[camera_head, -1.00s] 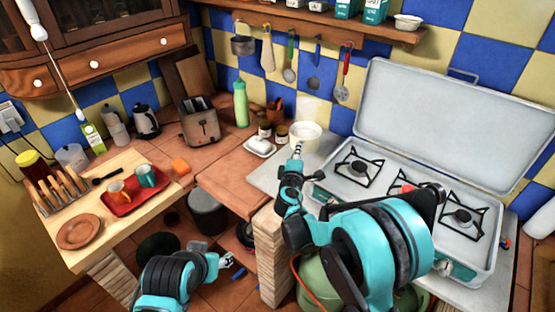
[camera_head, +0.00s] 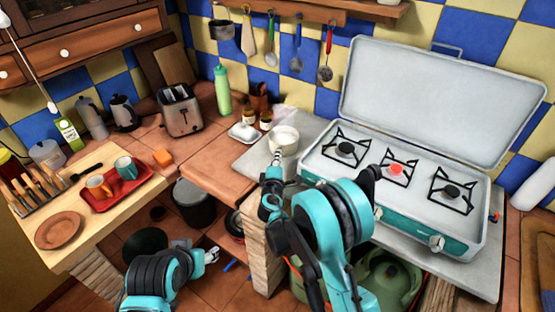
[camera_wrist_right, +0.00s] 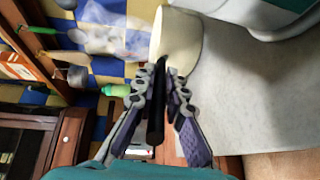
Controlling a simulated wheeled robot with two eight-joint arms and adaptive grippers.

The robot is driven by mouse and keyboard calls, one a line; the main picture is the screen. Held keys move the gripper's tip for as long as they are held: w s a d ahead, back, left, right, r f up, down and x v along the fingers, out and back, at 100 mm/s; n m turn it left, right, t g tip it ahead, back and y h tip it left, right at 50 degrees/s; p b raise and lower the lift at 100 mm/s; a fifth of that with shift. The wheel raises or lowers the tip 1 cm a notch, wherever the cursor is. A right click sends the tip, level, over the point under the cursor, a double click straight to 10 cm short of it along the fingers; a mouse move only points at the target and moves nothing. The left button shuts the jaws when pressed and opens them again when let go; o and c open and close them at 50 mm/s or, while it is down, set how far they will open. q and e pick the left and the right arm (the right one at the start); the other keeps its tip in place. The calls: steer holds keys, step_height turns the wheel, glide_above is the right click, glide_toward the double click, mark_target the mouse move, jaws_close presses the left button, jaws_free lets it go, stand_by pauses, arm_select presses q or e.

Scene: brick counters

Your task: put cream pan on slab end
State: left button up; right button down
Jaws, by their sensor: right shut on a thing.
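The cream pan (camera_head: 284,139) is at the left end of the pale grey slab (camera_head: 262,160), left of the stove; I cannot tell whether it rests on the slab or hangs just above it. In the right wrist view the cream pan (camera_wrist_right: 177,42) shows at the top, its black handle (camera_wrist_right: 156,110) running between the fingers. My right gripper (camera_wrist_right: 160,75) is shut on this handle; in the head view the right gripper (camera_head: 276,164) is just in front of the pan. My left gripper (camera_head: 211,256) is low, left of the slab, its jaws too small to judge.
A camping stove (camera_head: 390,190) with its lid up stands on the slab; its middle burner (camera_head: 397,170) glows red. Small jars (camera_head: 266,120) and a white dish (camera_head: 243,133) stand left of the pan. A wooden counter with a red tray (camera_head: 115,188) is at the left.

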steer(key=c, duration=1.9)
jaws_free()
steer(key=shift+f, duration=0.1)
steer(key=o, duration=0.3)
